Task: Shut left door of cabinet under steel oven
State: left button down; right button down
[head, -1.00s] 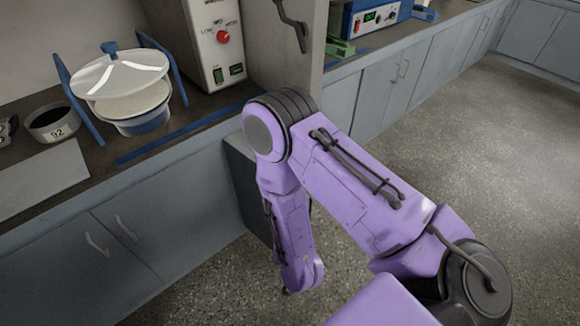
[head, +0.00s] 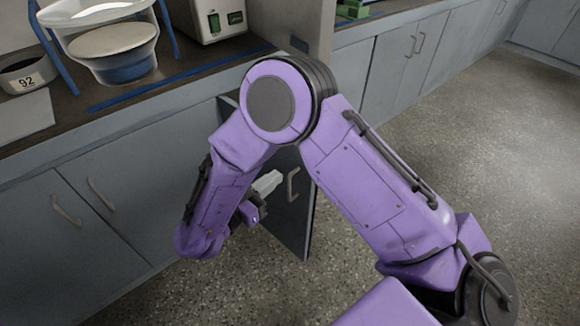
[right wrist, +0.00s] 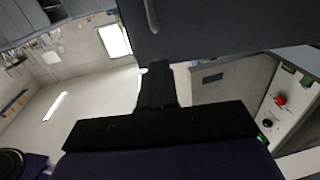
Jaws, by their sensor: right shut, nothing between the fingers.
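The grey cabinet door (head: 296,222) under the steel oven (head: 204,18) stands open, jutting out from the counter front. Its outer face and bar handle (head: 293,184) show just right of my right gripper (head: 270,182). My purple arm hides the door's upper part. The right gripper is shut and empty, its tip close to the door's outer face; I cannot tell if it touches. In the right wrist view the dark fingers (right wrist: 157,86) point at the door panel (right wrist: 225,25), with its handle (right wrist: 152,14) above. My left gripper is not in view.
Closed cabinet doors with handles (head: 67,209) lie to the left. A lidded glass vessel (head: 110,45) and a bowl marked 92 (head: 24,75) stand on the counter. More closed cabinets (head: 400,65) run to the right. The speckled floor (head: 470,150) is clear.

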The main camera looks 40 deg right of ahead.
aim_at(291, 166)
jog(key=d, duration=0.3)
jog(key=w+d, duration=0.1)
jog(key=d, duration=0.2)
jog(key=shift+w+d+b, duration=0.15)
jog(key=shift+d+b, duration=0.1)
jog(key=shift+b, duration=0.05)
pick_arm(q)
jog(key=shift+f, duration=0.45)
